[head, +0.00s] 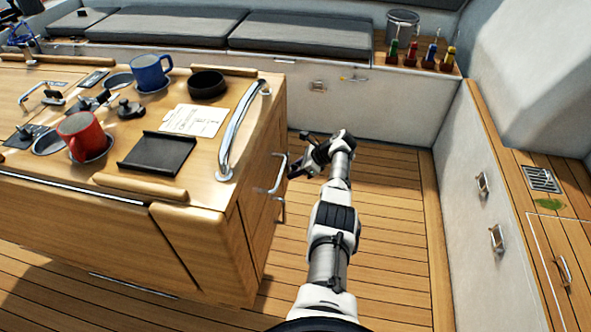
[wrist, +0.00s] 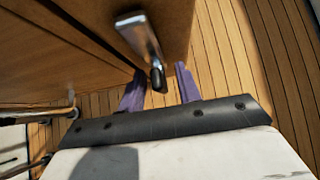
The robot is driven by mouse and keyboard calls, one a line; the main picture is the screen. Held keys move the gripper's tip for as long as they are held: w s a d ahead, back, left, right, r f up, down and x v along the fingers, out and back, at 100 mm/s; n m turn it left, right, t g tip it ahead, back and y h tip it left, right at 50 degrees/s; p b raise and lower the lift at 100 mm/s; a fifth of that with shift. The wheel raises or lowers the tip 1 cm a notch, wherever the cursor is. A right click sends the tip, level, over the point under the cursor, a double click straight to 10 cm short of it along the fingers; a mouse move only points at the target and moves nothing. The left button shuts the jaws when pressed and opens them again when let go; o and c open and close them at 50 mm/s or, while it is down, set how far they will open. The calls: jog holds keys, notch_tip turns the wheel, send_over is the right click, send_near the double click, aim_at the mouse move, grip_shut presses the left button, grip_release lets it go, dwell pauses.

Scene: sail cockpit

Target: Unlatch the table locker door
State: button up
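The wooden table (head: 60,215) stands at the left in the head view, and the locker door (head: 255,215) seems to be on its right end face. A metal handle or latch (head: 277,176) sticks out from that face. In the wrist view a metal latch lever (wrist: 138,35) with a dark tip juts from a wood panel. My gripper (wrist: 160,86) is open, its two purple fingers to either side of the dark tip; I cannot tell whether either touches it. In the head view my gripper (head: 296,170) is close beside the handle, its fingertips hard to make out.
A red mug (head: 80,132), a blue mug (head: 150,72) and a black tray (head: 157,153) are on the tabletop, with a chrome grab rail (head: 240,135) at its right edge. Wooden floor (head: 385,250) lies clear right of my arm, up to the white side lockers (head: 480,225).

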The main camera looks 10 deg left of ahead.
jog(key=v, duration=1.4)
jog(key=shift+p, duration=0.3)
